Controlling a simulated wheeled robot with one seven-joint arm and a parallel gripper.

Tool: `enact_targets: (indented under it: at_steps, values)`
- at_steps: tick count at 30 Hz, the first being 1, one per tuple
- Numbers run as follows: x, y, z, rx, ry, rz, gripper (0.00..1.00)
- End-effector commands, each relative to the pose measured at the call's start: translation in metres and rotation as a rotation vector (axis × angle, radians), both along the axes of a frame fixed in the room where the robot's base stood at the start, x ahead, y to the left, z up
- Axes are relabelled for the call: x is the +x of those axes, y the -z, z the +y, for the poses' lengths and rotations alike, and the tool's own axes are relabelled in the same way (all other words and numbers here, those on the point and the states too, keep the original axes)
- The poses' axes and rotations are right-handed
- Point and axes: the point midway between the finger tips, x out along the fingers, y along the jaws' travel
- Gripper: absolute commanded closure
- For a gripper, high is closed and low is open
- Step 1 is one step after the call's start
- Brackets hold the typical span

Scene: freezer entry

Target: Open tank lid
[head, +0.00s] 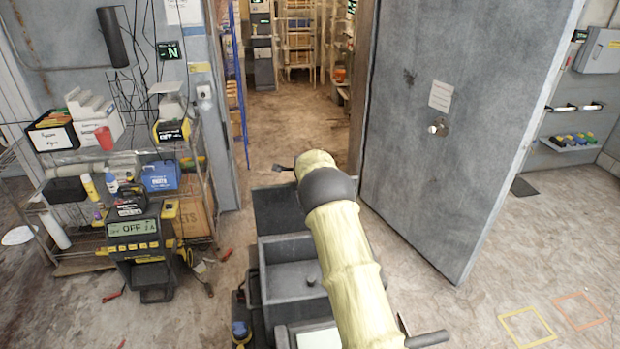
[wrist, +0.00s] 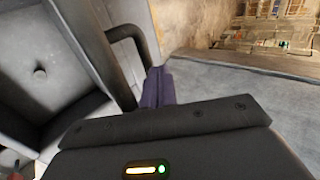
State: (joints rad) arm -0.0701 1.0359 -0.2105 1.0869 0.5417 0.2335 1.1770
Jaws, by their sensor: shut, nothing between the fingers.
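The grey tank (head: 295,290) stands low in front of me, beside my arm. Its top looks open, and a small knob (wrist: 40,72) shows inside it. A dark flat panel (head: 280,212), which looks like its lid, lies on the far side; it fills the right of the wrist view (wrist: 235,85). Its exact tilt I cannot tell. A dark bent handle (wrist: 128,42) shows between the tank and the panel. My gripper (wrist: 158,88) is shut and empty, its purple fingers right beside the handle. Whether they touch it I cannot tell. In the head view my arm hides part of the tank.
A large grey door (head: 460,110) stands open at the right, with the doorway (head: 290,120) ahead. A wire shelf (head: 60,160) with boxes and a yellow-black meter (head: 135,235) stands at the left. The floor at the right is clear.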

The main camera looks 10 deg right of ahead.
Motion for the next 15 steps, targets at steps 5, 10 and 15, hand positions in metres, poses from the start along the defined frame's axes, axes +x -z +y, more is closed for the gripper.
enact_targets:
  at_steps: [5,10,15]
  values:
    - [0.015,-0.002,0.008,-0.001,-0.009,0.0,1.0]
    - [0.027,-0.001,0.009,-0.002,-0.011,0.001,1.0]
    - [0.035,0.001,0.008,0.0,-0.011,0.003,1.0]
